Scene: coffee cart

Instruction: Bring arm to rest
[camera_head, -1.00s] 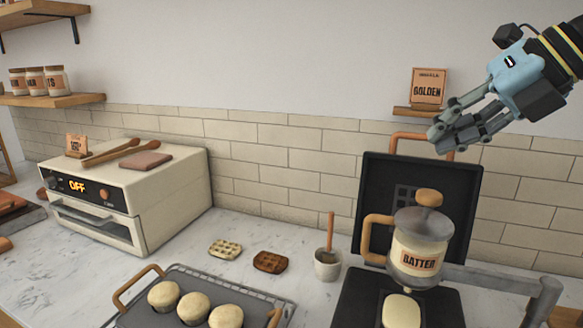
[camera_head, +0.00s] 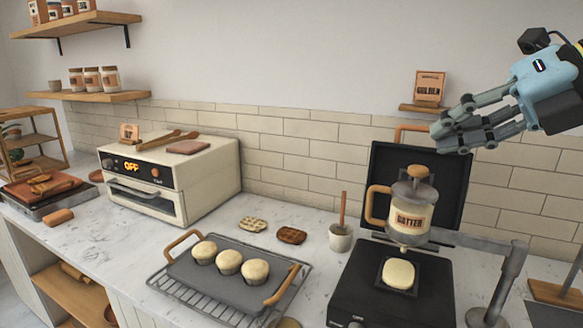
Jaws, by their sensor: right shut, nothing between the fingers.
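My right gripper (camera_head: 447,137) is raised at the upper right, in front of the wall and above the open waffle iron (camera_head: 385,300). Its fingers are closed together and hold nothing. The batter dispenser (camera_head: 411,216) is mounted on a grey stand over the iron, with pale batter (camera_head: 398,273) on the lower plate. The gripper is apart from the dispenser and the iron's raised lid (camera_head: 386,165). My left gripper is not in view.
A tray with muffins (camera_head: 205,280) stands on a wire rack. Two waffles (camera_head: 291,235) and a small pot with a brush (camera_head: 341,238) lie behind. A cream oven (camera_head: 215,165) showing OFF is at the left. A shelf with a sign (camera_head: 430,88) is behind the gripper.

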